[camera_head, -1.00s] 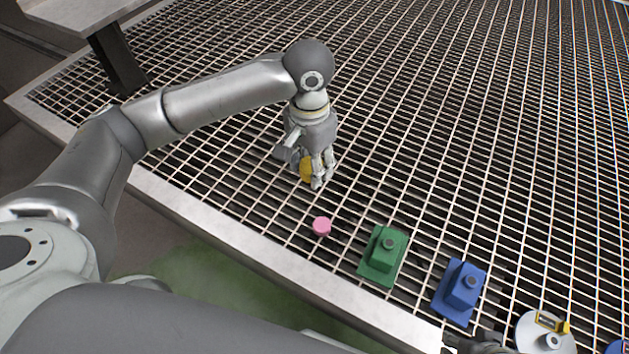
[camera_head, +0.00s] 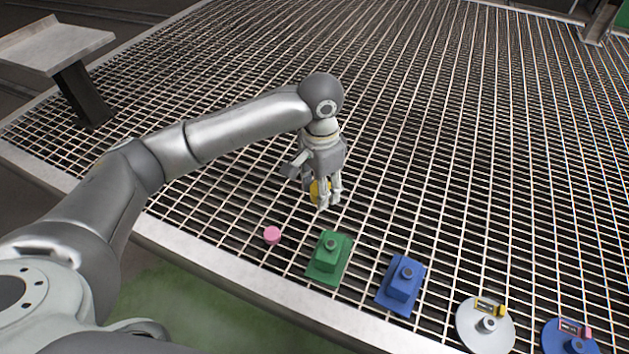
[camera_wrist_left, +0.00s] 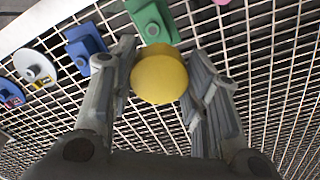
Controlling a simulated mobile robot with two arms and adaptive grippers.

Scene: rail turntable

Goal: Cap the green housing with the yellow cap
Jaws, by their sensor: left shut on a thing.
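The green housing (camera_head: 328,262) stands on the metal grating, a green block on a flat base with a dark round stub on top. It also shows at the top of the left wrist view (camera_wrist_left: 153,22). My left gripper (camera_head: 322,200) is shut on the yellow cap (camera_wrist_left: 159,76), a round disc between its fingers. In the head view the fingers partly hide the cap (camera_head: 315,190). The gripper is above the grating, behind the green housing and apart from it. My right gripper is not in view.
A pink cap (camera_head: 272,235) lies left of the green housing. A blue housing (camera_head: 402,287) stands to its right. Farther right are a grey round base (camera_head: 471,330) and a blue round base (camera_head: 553,343) with small parts. The grating behind is clear.

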